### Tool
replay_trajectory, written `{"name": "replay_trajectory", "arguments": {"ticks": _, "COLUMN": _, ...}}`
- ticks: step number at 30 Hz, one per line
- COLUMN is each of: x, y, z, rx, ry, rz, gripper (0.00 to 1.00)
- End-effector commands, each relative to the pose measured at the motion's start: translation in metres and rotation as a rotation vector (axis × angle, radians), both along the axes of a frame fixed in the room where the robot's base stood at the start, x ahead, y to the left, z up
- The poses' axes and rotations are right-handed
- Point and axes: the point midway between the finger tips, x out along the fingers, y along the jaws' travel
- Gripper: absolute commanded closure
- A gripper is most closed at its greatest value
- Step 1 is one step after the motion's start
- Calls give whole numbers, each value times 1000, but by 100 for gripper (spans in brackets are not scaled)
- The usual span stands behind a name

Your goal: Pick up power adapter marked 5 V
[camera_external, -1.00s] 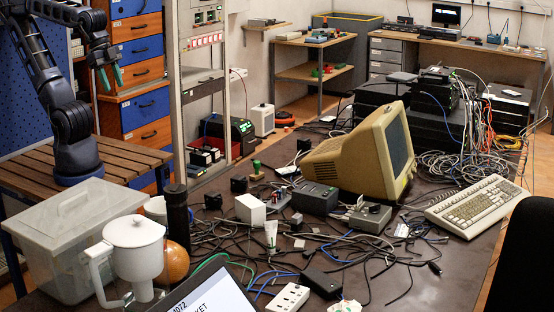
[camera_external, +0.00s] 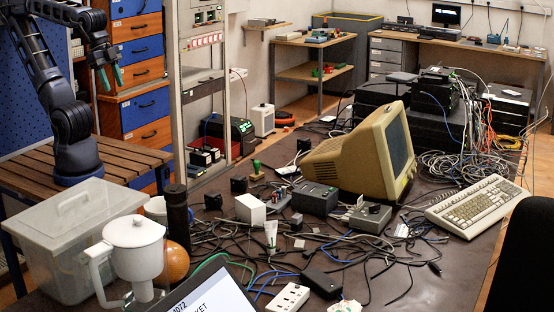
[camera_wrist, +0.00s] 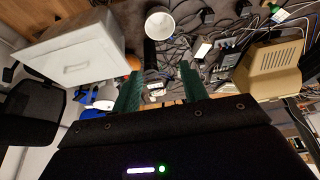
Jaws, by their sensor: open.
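Several black adapter-like blocks lie among the cables on the dark table: one near the middle (camera_external: 239,184), one just left of it (camera_external: 213,201), one farther back (camera_external: 303,145). A flat black box (camera_external: 321,284) lies near the front. I cannot read a 5 V marking on any of them. In the wrist view, a dark block (camera_wrist: 207,16) shows at the top among cables. My gripper (camera_external: 109,78), with green fingers, is high at the upper left, well away from these blocks. In the wrist view my gripper (camera_wrist: 160,82) is open, with nothing held between its fingers.
A lidded clear bin (camera_external: 75,240), a white jug (camera_external: 138,250) and a dark cylinder (camera_external: 177,212) crowd the table's near left. A beige monitor (camera_external: 350,160) and a keyboard (camera_external: 475,207) stand at right. Tangled cables cover the middle. A slatted wooden bench (camera_external: 120,160) is at left.

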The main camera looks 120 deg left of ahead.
Motion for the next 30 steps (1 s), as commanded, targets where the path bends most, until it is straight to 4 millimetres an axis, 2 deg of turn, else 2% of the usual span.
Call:
{"name": "replay_trajectory", "arguments": {"ticks": 8, "x": 0, "y": 0, "z": 0, "rx": 0, "ry": 0, "rz": 0, "gripper": 57}}
{"name": "replay_trajectory", "arguments": {"ticks": 13, "x": 0, "y": 0, "z": 0, "rx": 0, "ry": 0, "rz": 0, "gripper": 24}}
{"name": "replay_trajectory", "arguments": {"ticks": 23, "x": 3, "y": 1, "z": -1, "rx": -4, "ry": 4, "rz": 9, "gripper": 24}}
{"name": "replay_trajectory", "arguments": {"ticks": 26, "x": 12, "y": 3, "z": -4, "rx": -19, "ry": 16, "rz": 39, "gripper": 24}}
{"name": "replay_trajectory", "arguments": {"ticks": 30, "x": 36, "y": 11, "z": -12, "rx": -55, "ry": 45, "rz": 123, "gripper": 24}}
